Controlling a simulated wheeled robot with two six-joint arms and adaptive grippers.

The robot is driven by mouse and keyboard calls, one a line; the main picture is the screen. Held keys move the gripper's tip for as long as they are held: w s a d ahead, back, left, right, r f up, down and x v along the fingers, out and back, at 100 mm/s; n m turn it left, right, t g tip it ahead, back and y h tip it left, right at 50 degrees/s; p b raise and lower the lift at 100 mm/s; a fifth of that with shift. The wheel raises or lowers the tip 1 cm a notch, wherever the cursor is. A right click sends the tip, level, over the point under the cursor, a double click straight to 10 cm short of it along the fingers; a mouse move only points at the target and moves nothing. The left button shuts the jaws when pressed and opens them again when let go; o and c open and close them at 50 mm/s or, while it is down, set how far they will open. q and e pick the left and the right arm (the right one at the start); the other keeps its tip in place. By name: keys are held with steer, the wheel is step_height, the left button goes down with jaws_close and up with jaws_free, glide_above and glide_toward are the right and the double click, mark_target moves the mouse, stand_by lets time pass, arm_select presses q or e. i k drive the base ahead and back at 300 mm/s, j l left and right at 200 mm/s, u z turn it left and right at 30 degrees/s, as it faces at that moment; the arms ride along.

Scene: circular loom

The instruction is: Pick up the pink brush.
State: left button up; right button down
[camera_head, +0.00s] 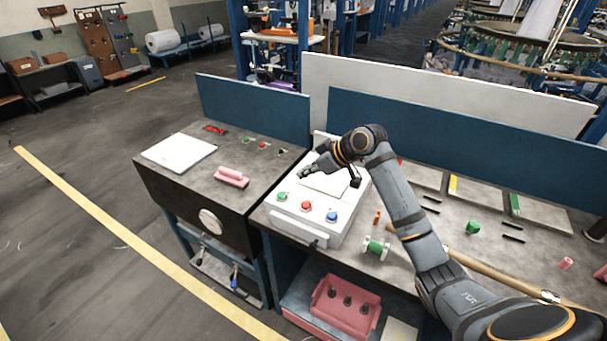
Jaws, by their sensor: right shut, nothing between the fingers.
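A pink block-shaped object (232,177), which looks like the pink brush, lies on the dark left workbench (170,185) near its front edge. My right gripper (306,173) reaches in from the right, above the back left part of a white control box (315,238). It is shut and empty, to the right of the pink brush and apart from it. My left gripper is not in view.
The control box has green, red and blue buttons. A white board (180,152) lies left of the brush. Blue panels (253,112) stand behind the benches. The right bench holds a green spool (376,248) and several small parts. A pink tray (340,307) sits below.

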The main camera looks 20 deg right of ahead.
mark_target(233, 180)
steer(key=i+j+u, duration=0.25)
steer(key=i, duration=0.35)
steer(key=i+u, duration=0.25)
steer(key=i, duration=0.35)
